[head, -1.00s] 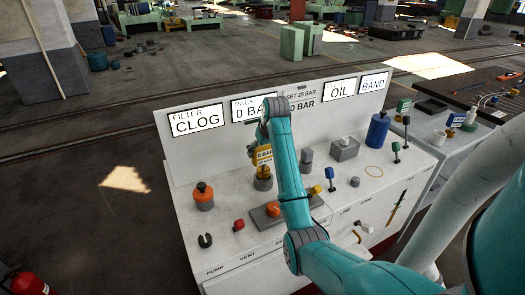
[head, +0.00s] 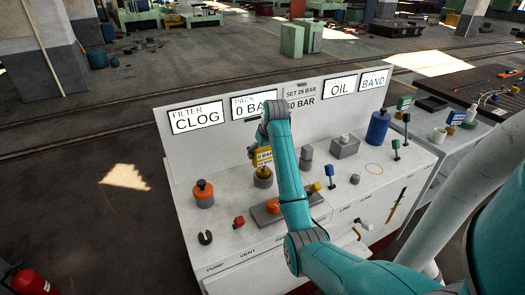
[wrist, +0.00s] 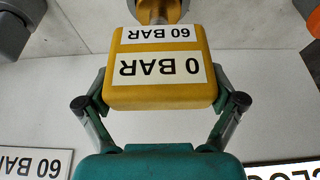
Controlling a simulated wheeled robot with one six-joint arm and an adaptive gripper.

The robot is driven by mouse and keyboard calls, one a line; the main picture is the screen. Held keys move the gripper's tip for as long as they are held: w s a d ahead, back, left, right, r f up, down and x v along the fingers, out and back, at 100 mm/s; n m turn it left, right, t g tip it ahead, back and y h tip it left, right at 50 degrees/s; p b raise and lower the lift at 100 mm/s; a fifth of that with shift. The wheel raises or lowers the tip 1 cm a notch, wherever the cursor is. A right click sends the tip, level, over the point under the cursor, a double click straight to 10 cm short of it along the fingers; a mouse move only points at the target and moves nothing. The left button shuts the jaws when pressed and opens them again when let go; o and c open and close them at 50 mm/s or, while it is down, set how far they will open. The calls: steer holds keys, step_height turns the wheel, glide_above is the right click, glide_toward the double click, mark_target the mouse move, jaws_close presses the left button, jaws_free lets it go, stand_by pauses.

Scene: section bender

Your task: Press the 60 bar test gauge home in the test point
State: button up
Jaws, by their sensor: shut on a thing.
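The 60 bar test gauge is a yellow block (head: 263,156) with white labels, held upright over the bench in the head view. In the wrist view the gauge (wrist: 160,92) shows "60 BAR" and "0 BAR" upside down. My gripper (wrist: 160,88) is shut on its two sides. My arm hides the bench right of the gauge.
An orange capped cylinder (head: 203,194) stands to the left. A grey block with an orange knob (head: 272,207) lies in front. Levers, a grey box (head: 345,146) and a blue canister (head: 378,128) stand to the right. The sign panel (head: 200,119) rises behind.

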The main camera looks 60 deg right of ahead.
steer(key=shift+f, duration=0.75)
steer(key=o, duration=1.5)
steer(key=shift+c, duration=0.2)
steer(key=shift+f, duration=0.1)
steer(key=v, duration=0.7)
steer(key=shift+r, duration=0.3)
steer(key=shift+s, duration=0.15)
